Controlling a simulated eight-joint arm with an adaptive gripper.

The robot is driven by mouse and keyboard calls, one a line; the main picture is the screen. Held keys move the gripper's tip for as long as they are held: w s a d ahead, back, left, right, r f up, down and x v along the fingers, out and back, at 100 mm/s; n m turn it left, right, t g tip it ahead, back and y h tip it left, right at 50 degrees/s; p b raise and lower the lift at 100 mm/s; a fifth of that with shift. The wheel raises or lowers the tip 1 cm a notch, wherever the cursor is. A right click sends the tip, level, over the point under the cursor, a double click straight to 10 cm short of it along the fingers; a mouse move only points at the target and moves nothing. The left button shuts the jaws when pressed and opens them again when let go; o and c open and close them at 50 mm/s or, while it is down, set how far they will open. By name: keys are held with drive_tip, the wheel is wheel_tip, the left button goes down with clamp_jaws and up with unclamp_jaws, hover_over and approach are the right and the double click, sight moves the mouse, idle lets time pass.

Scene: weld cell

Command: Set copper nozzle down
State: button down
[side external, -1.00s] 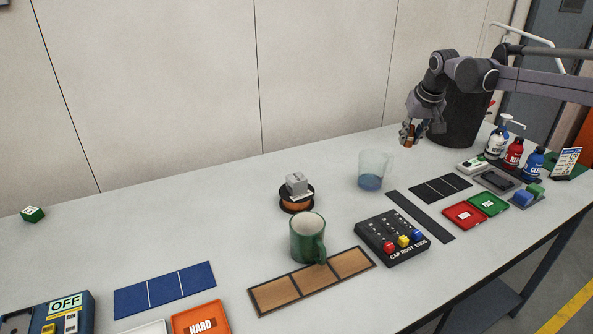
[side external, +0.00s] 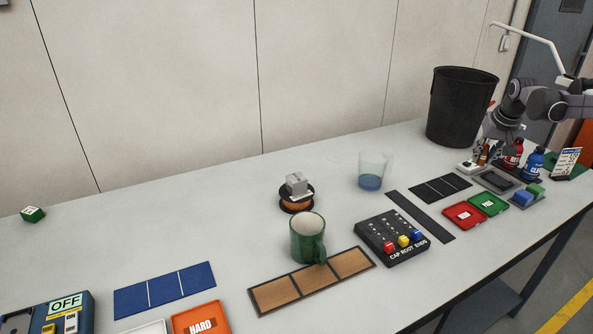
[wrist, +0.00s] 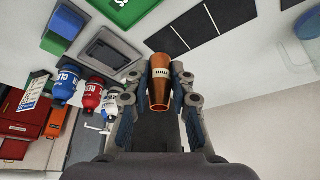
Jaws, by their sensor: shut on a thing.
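My gripper (wrist: 155,85) is shut on the copper nozzle (wrist: 160,82), an orange-brown tapered tube with a white label, in the wrist view. In the side external view my gripper (side external: 489,151) is at the right of the table, and the nozzle (side external: 484,154) shows small and brown between the fingers. It appears close to the small white device (side external: 467,167) and behind the grey tray with a dark recess (side external: 497,180). I cannot tell whether the nozzle touches anything below it.
Red (side external: 512,153) and blue (side external: 535,163) bottles stand close to the right of my gripper. A black bin (side external: 461,108) stands behind on the left. A black divided mat (side external: 440,188), red tray (side external: 464,215) and green tray (side external: 488,204) lie in front. The table's back left is mostly clear.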

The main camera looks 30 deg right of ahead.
drive_tip(key=shift+w+f, duration=0.1)
drive_tip(key=shift+f, duration=0.25)
hover_over(429, 186)
drive_tip(key=s+a, duration=0.1)
wheel_tip(429, 186, down, 7)
drive_tip(key=shift+f, duration=2.05)
drive_tip(key=shift+f, duration=0.2)
drive_tip(key=c, duration=1.1)
unclamp_jaws()
drive_tip(key=shift+c, duration=0.2)
drive_tip(key=shift+r, duration=0.1)
